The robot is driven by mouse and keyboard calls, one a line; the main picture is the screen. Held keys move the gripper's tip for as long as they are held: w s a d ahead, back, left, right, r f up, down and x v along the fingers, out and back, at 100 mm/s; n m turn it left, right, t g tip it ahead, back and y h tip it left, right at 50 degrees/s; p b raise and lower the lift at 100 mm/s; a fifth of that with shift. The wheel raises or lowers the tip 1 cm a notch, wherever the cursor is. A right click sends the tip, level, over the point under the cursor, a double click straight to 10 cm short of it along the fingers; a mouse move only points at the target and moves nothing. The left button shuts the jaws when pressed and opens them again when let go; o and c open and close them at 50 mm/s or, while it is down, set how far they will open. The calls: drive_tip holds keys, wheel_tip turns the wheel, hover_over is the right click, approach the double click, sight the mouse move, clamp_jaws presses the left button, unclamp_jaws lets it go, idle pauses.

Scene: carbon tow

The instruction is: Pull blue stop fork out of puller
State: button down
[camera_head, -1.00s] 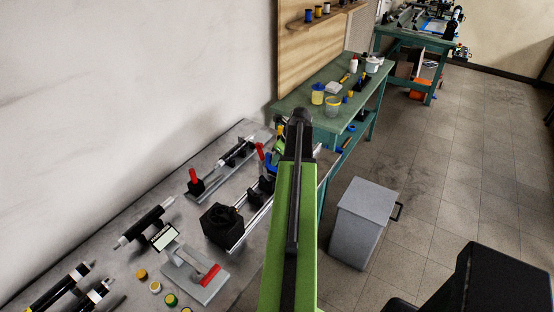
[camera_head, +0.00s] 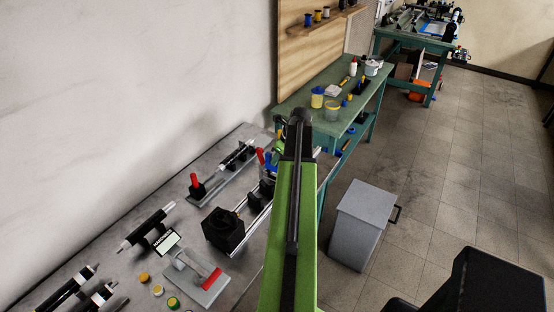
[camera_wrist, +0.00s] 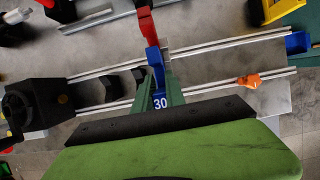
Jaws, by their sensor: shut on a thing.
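The blue stop fork (camera_wrist: 157,72), marked 30, stands between the green fingers of my gripper (camera_wrist: 166,92) in the wrist view. My gripper is shut on it. A red lever (camera_wrist: 148,24) rises just beyond the fork. The puller has two pale parallel rails (camera_wrist: 215,48) and a large black block (camera_wrist: 38,105) at its left end. In the head view the puller's black block (camera_head: 223,230) sits on the grey bench. My arm hides my gripper there. I cannot tell whether the fork is still seated in the puller.
An orange part (camera_wrist: 249,81) lies by the near rail, and a blue end piece (camera_wrist: 298,43) is at the right. A red-handled clamp (camera_head: 196,186) and a plate with a red handle (camera_head: 204,280) stand on the grey bench. A grey bin (camera_head: 362,222) is on the floor.

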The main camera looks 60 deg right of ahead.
drive_tip(key=shift+r, duration=0.4)
drive_tip(key=shift+r, duration=0.15)
drive_tip(key=shift+r+p, duration=1.4)
drive_tip(key=shift+p, duration=0.15)
wheel_tip(320, 180, up, 3)
drive_tip(key=p, duration=0.3)
wheel_tip(320, 180, up, 3)
drive_tip(key=p, duration=0.3)
